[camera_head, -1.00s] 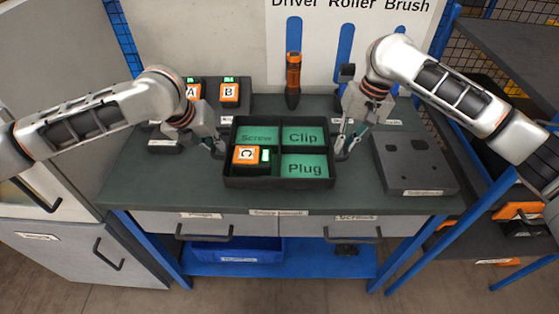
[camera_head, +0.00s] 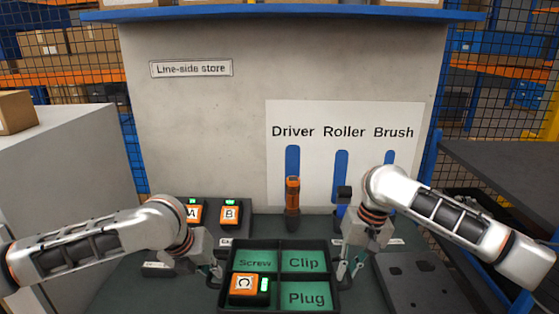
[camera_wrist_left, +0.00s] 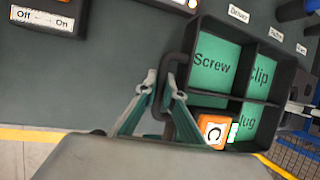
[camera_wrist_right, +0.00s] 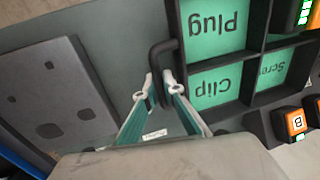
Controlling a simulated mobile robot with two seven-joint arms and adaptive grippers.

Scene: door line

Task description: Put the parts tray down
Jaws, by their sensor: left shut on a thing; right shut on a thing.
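The black parts tray (camera_head: 280,244) is over the dark bench top, with green compartments marked Screw, Clip and Plug. The orange battery block C (camera_head: 245,287), with a lit green strip, sits in its near-left compartment. My left gripper (camera_head: 217,270) is shut on the tray's left handle, seen in the left wrist view (camera_wrist_left: 174,62). My right gripper (camera_head: 346,268) is shut on the right handle, seen in the right wrist view (camera_wrist_right: 158,52). The tray looks about level. I cannot tell whether its underside touches the bench; its near edge is cut off in the head view.
Orange blocks A (camera_head: 193,213) and B (camera_head: 230,214) stand in a dark holder behind the tray at left. An orange driver (camera_head: 292,196) stands upright behind it. A grey plate with holes (camera_head: 415,278) lies right of the tray. A wall panel (camera_head: 345,150) closes the back.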

